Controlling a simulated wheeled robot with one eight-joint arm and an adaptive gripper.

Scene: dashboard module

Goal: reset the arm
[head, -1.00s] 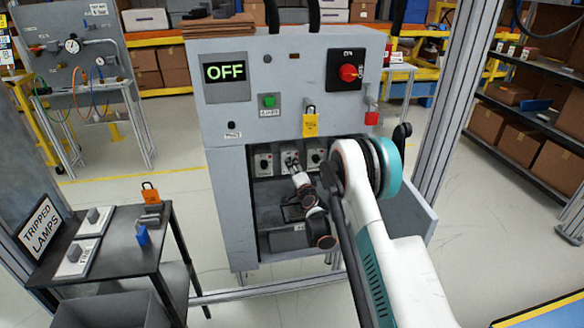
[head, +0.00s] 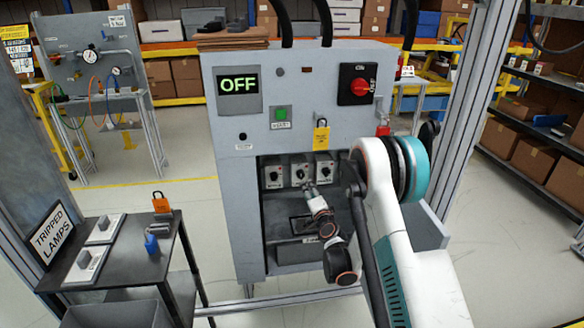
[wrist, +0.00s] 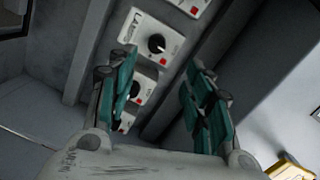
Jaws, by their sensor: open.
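My gripper (head: 308,188) is inside the open lower bay of the grey cabinet, just in front of a row of white modules with black knobs. In the wrist view my gripper (wrist: 165,95) is open, its teal-padded fingers apart with nothing between them. A module with a black knob and a red mark (wrist: 150,45) lies beyond the fingertips, and others continue along the row. In the head view the left module (head: 273,176) and the middle module (head: 300,172) show. My white arm (head: 405,230) reaches in from the lower right and partly hides the bay.
The cabinet (head: 225,150) has an OFF display (head: 239,85), a red rotary switch (head: 358,85), a yellow tag (head: 321,136) and a red padlock (head: 383,130). A black side table (head: 125,265) at left holds lamp modules and orange and blue padlocks. Shelves (head: 540,140) stand at right.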

